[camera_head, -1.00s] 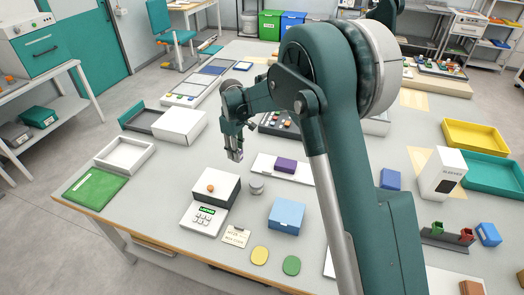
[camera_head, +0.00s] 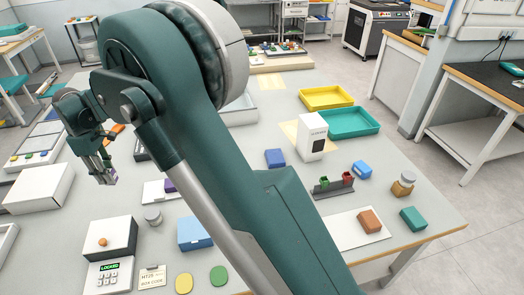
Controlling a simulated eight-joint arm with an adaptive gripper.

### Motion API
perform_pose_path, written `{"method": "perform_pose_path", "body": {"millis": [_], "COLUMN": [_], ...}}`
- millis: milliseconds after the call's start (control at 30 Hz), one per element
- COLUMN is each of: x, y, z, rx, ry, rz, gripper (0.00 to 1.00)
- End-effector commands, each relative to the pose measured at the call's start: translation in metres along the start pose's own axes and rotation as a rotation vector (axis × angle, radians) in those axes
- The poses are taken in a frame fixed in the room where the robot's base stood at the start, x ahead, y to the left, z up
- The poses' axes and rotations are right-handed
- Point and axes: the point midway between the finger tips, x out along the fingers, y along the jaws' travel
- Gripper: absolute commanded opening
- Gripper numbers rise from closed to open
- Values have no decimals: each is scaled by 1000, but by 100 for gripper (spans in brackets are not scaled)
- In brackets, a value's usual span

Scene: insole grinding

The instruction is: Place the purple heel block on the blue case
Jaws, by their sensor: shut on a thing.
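My gripper (camera_head: 112,179) is at the left, above the table, pointing down. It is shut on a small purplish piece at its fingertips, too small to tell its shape. A larger purple block (camera_head: 170,186) lies on a white board (camera_head: 152,190) to the right of my gripper, partly hidden by my arm. I cannot tell which of the two purple things is the heel block. The light blue case (camera_head: 195,234) stands on the table, lower and to the right of my gripper, its right side close to my arm in the picture.
A black-and-white keypad box (camera_head: 110,240) and a grey round tin (camera_head: 153,218) stand left of the case. A darker blue block (camera_head: 275,158) and a white box (camera_head: 312,137) stand right of my arm.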

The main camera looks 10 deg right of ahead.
Motion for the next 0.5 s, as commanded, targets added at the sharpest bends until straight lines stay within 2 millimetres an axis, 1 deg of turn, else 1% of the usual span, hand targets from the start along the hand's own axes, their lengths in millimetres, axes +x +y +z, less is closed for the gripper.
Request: {"method": "perform_pose_path", "body": {"millis": [33,300,500], "x": [-13,-61,-60], "y": [0,0,26], "z": [0,0,27], "rx": [0,0,43], "ry": [0,0,0], "rz": [0,0,0], "gripper": [11,11,11]}}
